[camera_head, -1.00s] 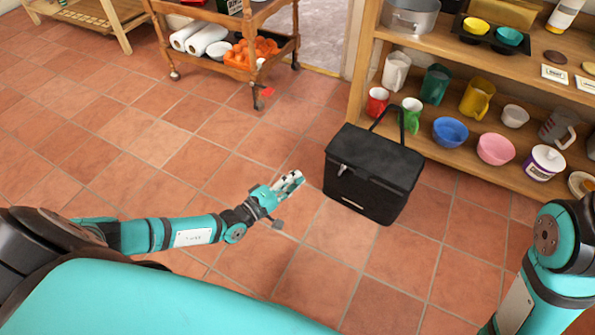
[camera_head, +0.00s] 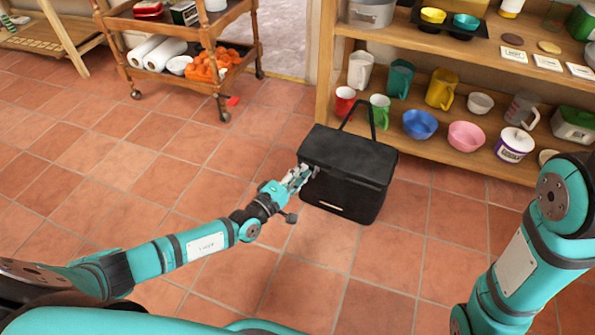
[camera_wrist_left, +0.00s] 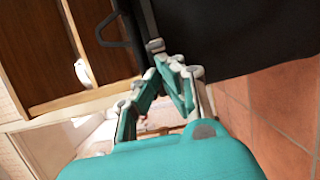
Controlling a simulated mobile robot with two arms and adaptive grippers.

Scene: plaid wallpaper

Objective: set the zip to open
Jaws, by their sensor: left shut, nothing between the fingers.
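A black box-shaped bag (camera_head: 348,178) with a lid and a raised handle stands upright on the floor, right of centre in the head view. Its lid looks closed. My left gripper (camera_head: 305,172) is at the bag's upper left front edge, with its fingers shut and empty. In the left wrist view the fingertips (camera_wrist_left: 164,62) meet just below a small grey zip pull (camera_wrist_left: 155,45) at the edge of the dark bag (camera_wrist_left: 235,35). I cannot tell whether they touch it. In the head view the fingers hide the pull. My right gripper is out of view.
A wooden shelf (camera_head: 450,137) with cups and bowls stands close behind the bag. A wooden trolley (camera_head: 210,85) with paper rolls is at the back left. The tiled floor (camera_head: 130,205) left of the bag is clear.

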